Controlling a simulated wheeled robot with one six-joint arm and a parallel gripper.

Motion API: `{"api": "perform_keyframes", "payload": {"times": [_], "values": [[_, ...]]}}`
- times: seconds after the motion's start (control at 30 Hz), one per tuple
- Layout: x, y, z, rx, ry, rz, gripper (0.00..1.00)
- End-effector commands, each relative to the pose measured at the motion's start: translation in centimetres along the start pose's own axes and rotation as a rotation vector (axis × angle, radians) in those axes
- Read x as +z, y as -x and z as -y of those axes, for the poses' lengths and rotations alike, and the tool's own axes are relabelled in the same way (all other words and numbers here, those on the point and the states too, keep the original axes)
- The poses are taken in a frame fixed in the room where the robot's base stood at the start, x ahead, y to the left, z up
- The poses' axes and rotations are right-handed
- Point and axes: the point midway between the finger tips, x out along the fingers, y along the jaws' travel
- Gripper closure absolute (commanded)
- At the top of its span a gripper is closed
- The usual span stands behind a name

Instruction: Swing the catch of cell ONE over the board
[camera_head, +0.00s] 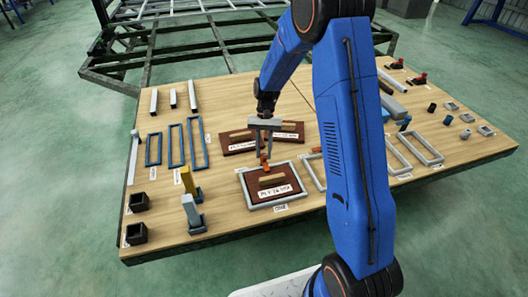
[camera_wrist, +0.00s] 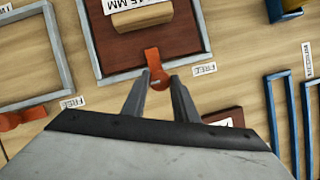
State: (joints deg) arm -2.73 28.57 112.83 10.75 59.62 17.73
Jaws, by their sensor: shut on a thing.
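The dark brown board (camera_head: 257,196), with a light wooden handle, lies inside a grey frame cell (camera_head: 243,188) at the front middle. I cannot read the cell's name. The frame (camera_wrist: 88,45) and the board (camera_wrist: 120,45) also show in the wrist view. An orange catch (camera_wrist: 152,57) crosses the frame's bar there, its flat end reaching over the board's edge. My gripper (camera_wrist: 159,82) is shut on the catch's other end, just outside the frame. In the head view my gripper (camera_head: 266,155) points down over this catch at the frame's far side.
A second orange catch (camera_wrist: 22,117) lies outside a neighbouring empty frame (camera_wrist: 40,50). Another brown board (camera_head: 240,147) lies just behind the cell. Blue frames (camera_head: 175,146) lie to the left, grey frames (camera_head: 427,150) to the right. A yellow-topped block (camera_head: 188,180) stands front left.

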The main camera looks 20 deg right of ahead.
Motion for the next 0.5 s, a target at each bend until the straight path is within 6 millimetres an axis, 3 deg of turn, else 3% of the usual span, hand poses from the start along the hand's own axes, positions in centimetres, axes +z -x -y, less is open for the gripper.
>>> {"api": "perform_keyframes", "payload": {"times": [0.43,0.47,0.5], "values": [[0.04,-0.05,-0.04,0.005,0.01,0.002,0.96],[0.05,-0.05,-0.04,0.005,0.009,0.002,0.71],[0.05,-0.05,-0.04,0.005,0.009,0.002,0.62]]}}
